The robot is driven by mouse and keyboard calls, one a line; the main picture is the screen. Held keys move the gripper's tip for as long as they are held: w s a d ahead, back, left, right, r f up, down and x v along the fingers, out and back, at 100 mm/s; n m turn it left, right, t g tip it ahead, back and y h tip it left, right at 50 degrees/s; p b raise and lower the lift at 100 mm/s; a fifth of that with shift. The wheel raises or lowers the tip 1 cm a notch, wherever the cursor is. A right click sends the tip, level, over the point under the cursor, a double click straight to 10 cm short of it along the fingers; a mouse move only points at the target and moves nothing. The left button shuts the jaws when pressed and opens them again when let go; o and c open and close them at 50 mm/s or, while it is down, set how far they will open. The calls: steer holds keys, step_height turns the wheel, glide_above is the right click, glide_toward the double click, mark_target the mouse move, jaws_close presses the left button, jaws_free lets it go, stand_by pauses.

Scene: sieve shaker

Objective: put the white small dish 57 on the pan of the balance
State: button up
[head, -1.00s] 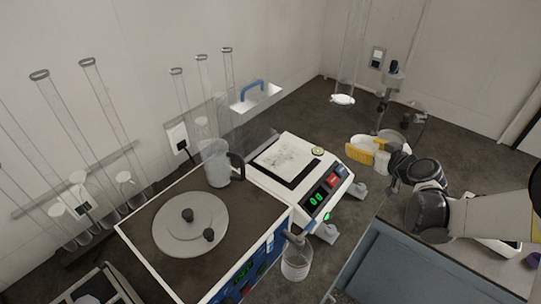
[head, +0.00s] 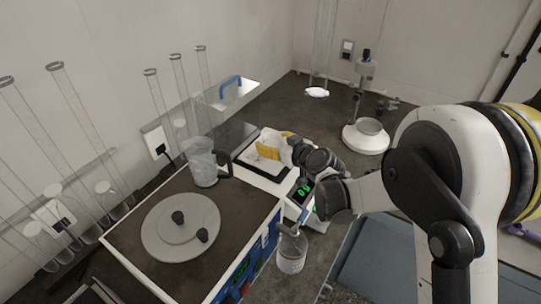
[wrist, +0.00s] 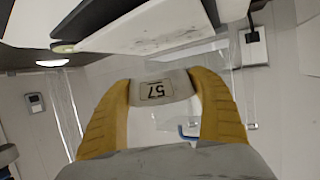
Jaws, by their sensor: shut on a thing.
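The white small dish 57 (wrist: 158,88) is held between the two yellow fingers of my gripper (wrist: 165,100) in the wrist view, its number upside down there. In the head view my gripper (head: 273,147) is over the balance (head: 268,184), and the dish is mostly hidden by the fingers. The balance's pan (head: 246,158) is white with grey marks; it also shows in the wrist view (wrist: 155,32), apart from the dish in the picture. I cannot tell how large the gap between dish and pan is. The green display is partly covered by my arm.
A glass jug (head: 203,165) stands close left of the balance, by a clear panel. A box with a round grey plate (head: 180,228) is at front left. A labelled jar (head: 291,254) stands in front. A stand with a white bowl (head: 366,137) is behind right.

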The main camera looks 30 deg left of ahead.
steer(key=shift+s+a+f, duration=0.1)
steer(key=shift+a+f, duration=0.1)
steer(key=shift+a, duration=0.05)
steer(key=shift+f+b, duration=0.85)
steer(key=shift+f, duration=1.05)
steer(key=shift+f, duration=0.25)
steer(key=o, duration=1.2)
steer(key=shift+r, duration=0.1)
